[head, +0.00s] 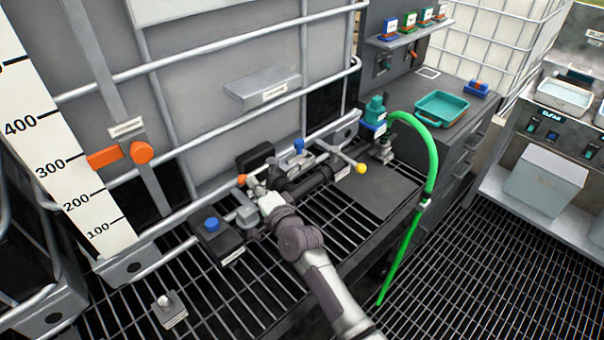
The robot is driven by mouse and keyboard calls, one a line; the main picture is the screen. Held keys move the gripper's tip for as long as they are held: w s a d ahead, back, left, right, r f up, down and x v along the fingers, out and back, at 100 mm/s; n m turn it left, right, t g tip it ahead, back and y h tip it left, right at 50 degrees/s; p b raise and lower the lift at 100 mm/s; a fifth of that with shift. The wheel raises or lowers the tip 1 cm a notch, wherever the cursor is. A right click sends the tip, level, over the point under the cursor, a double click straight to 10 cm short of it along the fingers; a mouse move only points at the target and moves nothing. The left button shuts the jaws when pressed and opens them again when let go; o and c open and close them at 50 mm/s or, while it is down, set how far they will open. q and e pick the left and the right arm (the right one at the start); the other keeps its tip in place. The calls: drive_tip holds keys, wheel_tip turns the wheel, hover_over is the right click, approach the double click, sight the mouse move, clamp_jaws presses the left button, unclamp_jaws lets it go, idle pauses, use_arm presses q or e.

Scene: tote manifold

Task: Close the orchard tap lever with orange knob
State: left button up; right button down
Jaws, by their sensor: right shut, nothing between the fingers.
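A small orange knob (241,179) shows at the front of the tank, just left of the tip of my right gripper (256,188). The gripper is shut with nothing in it, and its fingers are very close to the knob; I cannot tell whether they touch it. The lever arm behind the knob is mostly hidden by the gripper and a black block (254,158). A dark valve pipe (305,184) runs to the right of the gripper. My left gripper is not in view.
A lever with a yellow knob (361,168) stands to the right. A black box with a blue button (212,224) sits left of my wrist. A larger orange handle (140,152) is on the tank front. A green hose (432,160) hangs at right over open grating.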

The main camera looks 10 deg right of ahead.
drive_tip(key=shift+w+a+r, duration=0.1)
drive_tip(key=shift+r, duration=0.15)
drive_tip(key=shift+s, duration=0.25)
drive_tip(key=v, duration=1.1)
drive_tip(key=shift+s+d+f, duration=0.2)
drive_tip(key=shift+s+d, duration=0.1)
